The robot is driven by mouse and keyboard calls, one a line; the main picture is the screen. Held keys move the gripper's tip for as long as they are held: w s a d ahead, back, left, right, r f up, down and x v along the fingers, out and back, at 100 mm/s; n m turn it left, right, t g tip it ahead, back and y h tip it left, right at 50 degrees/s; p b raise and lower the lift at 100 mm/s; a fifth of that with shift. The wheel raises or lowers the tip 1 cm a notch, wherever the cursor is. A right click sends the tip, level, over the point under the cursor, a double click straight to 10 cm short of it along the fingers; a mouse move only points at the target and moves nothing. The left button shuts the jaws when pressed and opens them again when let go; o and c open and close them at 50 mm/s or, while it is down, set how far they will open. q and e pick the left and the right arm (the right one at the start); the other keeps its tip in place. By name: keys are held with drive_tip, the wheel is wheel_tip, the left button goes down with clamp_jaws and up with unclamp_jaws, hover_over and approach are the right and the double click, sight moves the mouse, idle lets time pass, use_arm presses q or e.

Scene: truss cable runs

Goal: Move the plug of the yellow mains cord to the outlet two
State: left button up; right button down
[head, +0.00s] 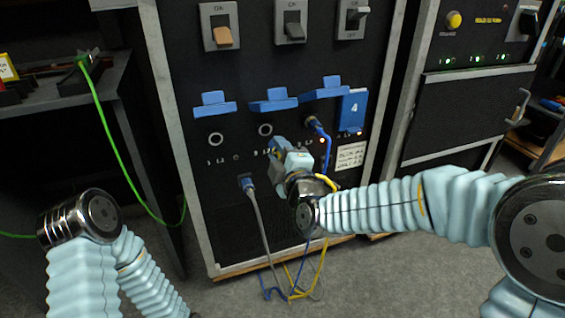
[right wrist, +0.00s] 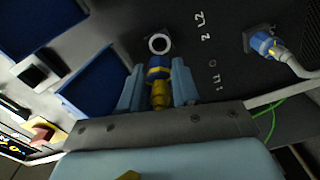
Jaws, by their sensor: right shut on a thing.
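My right gripper (head: 276,148) is in front of the black panel, just below its second round socket from the left, outlet two (head: 265,129). In the right wrist view my right gripper (right wrist: 157,88) is shut on the yellow and blue plug (right wrist: 158,84). The plug points at a ringed socket (right wrist: 158,44) by the mark "2 L2"; a small gap seems to show between them. The yellow cord (head: 325,181) loops behind my wrist and hangs to the floor. The leftmost socket (head: 216,139) is empty. My left arm shows at lower left, but its gripper is out of view.
A blue plug (head: 312,122) sits in the third socket, and a grey-corded plug (head: 247,184) sits lower on the panel. Blue lids (head: 214,104) stand raised above the sockets. Grey, blue and yellow cords tangle on the floor. A green cable (head: 115,145) hangs at left.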

drive_tip(key=x, duration=0.5)
drive_tip(key=shift+w+p, duration=0.1)
drive_tip(key=shift+p, duration=0.2)
idle(0.9)
drive_tip(key=shift+b+x, duration=0.3)
drive_tip(key=shift+x, duration=0.5)
idle(0.8)
drive_tip(key=shift+f, duration=0.1)
drive_tip(key=shift+m+b, duration=1)
drive_tip(key=shift+m, duration=0.2)
